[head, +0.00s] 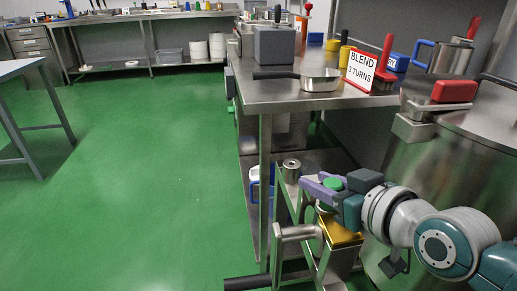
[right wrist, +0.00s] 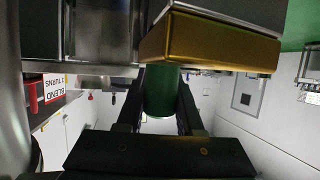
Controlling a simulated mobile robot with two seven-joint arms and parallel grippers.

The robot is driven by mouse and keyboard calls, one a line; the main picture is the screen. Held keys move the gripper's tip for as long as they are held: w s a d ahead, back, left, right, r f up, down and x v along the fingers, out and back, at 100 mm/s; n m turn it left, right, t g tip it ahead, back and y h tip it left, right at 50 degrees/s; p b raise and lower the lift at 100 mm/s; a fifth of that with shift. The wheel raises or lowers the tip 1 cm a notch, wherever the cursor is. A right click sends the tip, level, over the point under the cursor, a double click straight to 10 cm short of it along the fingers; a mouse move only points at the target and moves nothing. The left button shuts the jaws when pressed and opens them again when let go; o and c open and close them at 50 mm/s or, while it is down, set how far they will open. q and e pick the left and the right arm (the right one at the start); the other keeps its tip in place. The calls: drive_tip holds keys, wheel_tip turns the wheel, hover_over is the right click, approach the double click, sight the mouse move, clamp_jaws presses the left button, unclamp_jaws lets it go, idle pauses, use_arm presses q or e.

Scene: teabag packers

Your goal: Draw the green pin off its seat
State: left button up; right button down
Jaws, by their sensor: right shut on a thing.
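The green pin (head: 333,184) shows as a green round top between the purple fingers of my right gripper (head: 322,188) in the head view. In the right wrist view the green pin (right wrist: 162,92) stands between the two dark fingers, which are shut on it. A yellow block (head: 340,232) on a steel frame lies just below the gripper. The right wrist view shows this block (right wrist: 215,45) close beside the pin's end. I cannot tell whether the pin is still in its seat; the contact is hidden. My left gripper is not in view.
A steel table (head: 300,98) stands behind the gripper, with a pan (head: 318,80), a "BLEND 3 TURNS" sign (head: 360,70) and a grey box (head: 274,45). A large steel vessel (head: 455,140) is close on the right. Green floor (head: 150,170) is free on the left.

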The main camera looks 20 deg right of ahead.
drive_tip(key=shift+r, duration=0.1)
drive_tip(key=shift+r+p, duration=0.4)
drive_tip(key=shift+r, duration=0.2)
wheel_tip(320, 180, up, 19)
drive_tip(key=p, duration=0.7)
drive_tip(key=shift+f+p, duration=0.15)
drive_tip(key=shift+p, duration=0.25)
